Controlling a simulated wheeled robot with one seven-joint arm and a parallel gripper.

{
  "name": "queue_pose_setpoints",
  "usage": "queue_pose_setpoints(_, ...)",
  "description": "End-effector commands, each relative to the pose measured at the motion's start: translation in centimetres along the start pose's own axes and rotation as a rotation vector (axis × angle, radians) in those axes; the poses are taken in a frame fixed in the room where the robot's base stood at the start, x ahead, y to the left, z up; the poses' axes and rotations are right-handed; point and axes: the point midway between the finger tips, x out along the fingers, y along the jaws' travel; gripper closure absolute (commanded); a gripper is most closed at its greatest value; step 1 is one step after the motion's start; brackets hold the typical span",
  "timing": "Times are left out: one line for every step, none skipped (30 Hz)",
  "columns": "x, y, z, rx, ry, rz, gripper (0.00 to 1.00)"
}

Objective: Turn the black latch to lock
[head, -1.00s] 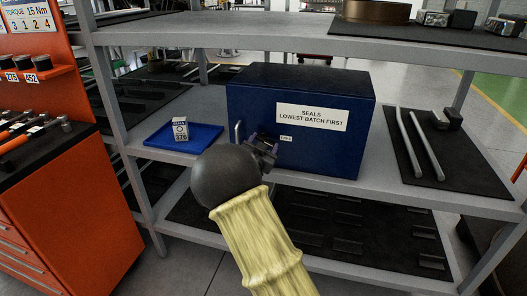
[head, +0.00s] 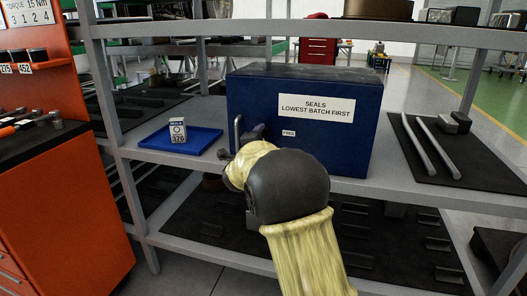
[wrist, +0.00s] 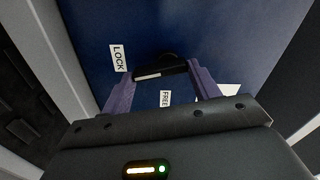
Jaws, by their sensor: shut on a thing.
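The blue cabinet (head: 350,140) stands on the middle shelf, its front labelled "SEALS LOWEST BATCH FIRST". In the wrist view the black latch (wrist: 162,70) lies across the blue door face with a pale strip along its edge. My gripper (wrist: 161,76) has its two purple fingers at the two ends of the latch, shut on it. A "LOCK" label (wrist: 118,58) is left of the latch and a "FREE" label (wrist: 165,98) is below it. In the head view my arm hides most of the gripper and the latch; the "FREE" label (head: 289,133) shows right of them.
A metal door handle (head: 238,132) stands at the cabinet's left edge. A blue tray (head: 205,142) with a small seals box (head: 178,130) marked 376 is to the left. Two metal bars (head: 417,146) lie on a dark mat at right. An orange cabinet (head: 70,200) stands at far left.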

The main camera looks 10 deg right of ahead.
Motion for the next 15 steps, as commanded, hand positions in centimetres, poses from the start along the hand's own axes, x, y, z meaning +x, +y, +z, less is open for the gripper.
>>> queue_pose_setpoints(0.03, 0.46, 0.08, 0.042, 0.001, -0.001, 0.62)
queue_pose_setpoints(0.02, 0.46, 0.12, 0.064, 0.001, -0.001, 0.62)
queue_pose_setpoints(0.02, 0.45, 0.14, 0.093, 0.001, -0.001, 0.62)
queue_pose_setpoints(0.02, 0.43, 0.17, 0.112, 0.001, -0.001, 0.62)
queue_pose_setpoints(0.02, 0.41, 0.2, 0.132, 0.001, -0.001, 0.62)
queue_pose_setpoints(0.03, 0.39, 0.22, 0.155, 0.001, -0.001, 0.62)
queue_pose_setpoints(0.04, 0.37, 0.22, 0.17, 0.001, 0.0, 0.62)
queue_pose_setpoints(0.04, 0.36, 0.22, 0.185, 0.001, 0.0, 0.62)
queue_pose_setpoints(0.03, 0.33, 0.24, 0.203, 0.001, 0.0, 0.62)
queue_pose_setpoints(0.02, 0.31, 0.27, 0.214, 0.001, 0.001, 0.62)
queue_pose_setpoints(0.01, 0.28, 0.3, 0.223, 0.0, 0.001, 0.62)
queue_pose_setpoints(0.0, 0.25, 0.32, 0.235, 0.0, 0.001, 0.62)
queue_pose_setpoints(-0.01, 0.22, 0.33, 0.242, 0.0, 0.001, 0.62)
queue_pose_setpoints(-0.01, 0.2, 0.33, 0.248, 0.0, 0.001, 0.62)
queue_pose_setpoints(0.0, 0.17, 0.33, 0.255, 0.0, 0.001, 0.62)
